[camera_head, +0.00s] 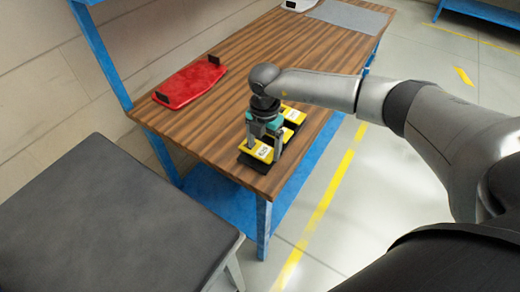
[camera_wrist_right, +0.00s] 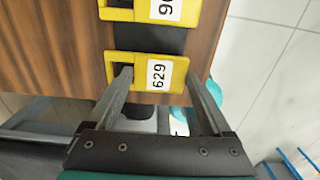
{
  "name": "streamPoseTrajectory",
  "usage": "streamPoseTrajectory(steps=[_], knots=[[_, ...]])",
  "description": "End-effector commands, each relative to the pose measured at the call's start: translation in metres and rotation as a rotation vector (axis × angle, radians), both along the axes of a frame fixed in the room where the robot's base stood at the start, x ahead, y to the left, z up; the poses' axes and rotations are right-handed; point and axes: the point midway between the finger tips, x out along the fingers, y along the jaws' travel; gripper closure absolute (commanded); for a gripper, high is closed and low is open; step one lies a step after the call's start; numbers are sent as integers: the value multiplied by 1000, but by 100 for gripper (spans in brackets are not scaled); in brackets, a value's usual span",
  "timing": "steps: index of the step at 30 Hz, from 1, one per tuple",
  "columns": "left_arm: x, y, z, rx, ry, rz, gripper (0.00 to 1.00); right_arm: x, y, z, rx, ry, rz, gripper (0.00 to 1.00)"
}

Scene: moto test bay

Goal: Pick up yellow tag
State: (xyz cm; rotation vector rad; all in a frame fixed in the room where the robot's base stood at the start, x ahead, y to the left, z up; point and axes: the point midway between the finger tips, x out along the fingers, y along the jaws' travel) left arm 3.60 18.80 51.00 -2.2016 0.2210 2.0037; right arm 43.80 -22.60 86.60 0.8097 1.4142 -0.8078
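Two yellow tags with white number labels lie on a dark holder (camera_head: 246,161) at the near end of the wooden table. The nearer tag (camera_head: 257,152) reads 629 in the right wrist view (camera_wrist_right: 150,72). The other tag (camera_head: 294,115) also shows at the top of the wrist view (camera_wrist_right: 140,10), its number cut off. My right gripper (camera_head: 266,141) points down over the nearer tag. In the wrist view its fingers (camera_wrist_right: 158,75) are spread, the left one overlapping the tag and the right one by its right edge. Contact cannot be told. My left gripper is not in view.
The wooden table (camera_head: 215,120) has a blue frame. A red tray-like piece (camera_head: 190,82) with black ends lies at its left edge. A grey mat (camera_head: 348,15) covers the far end. A dark-topped stand (camera_head: 110,210) is at the lower left. The table's middle is clear.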

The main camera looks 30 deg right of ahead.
Motion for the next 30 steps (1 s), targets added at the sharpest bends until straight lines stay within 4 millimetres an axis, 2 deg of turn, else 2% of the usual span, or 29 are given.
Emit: streamPoseTrajectory(steps=[1, 14, 23, 26, 30], knots=[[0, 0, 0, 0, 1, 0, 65, -1, 0, -1, -1, 2, 0, 23], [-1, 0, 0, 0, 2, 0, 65, -1, -1, -1, -2, 3, 0, 70], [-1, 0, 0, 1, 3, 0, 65, 0, -1, 2, -2, 1, -1, 70], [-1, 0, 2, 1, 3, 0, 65, 0, -1, 9, -1, -1, -1, 70], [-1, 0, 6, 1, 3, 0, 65, 0, -1, 29, -1, -3, 0, 70]])
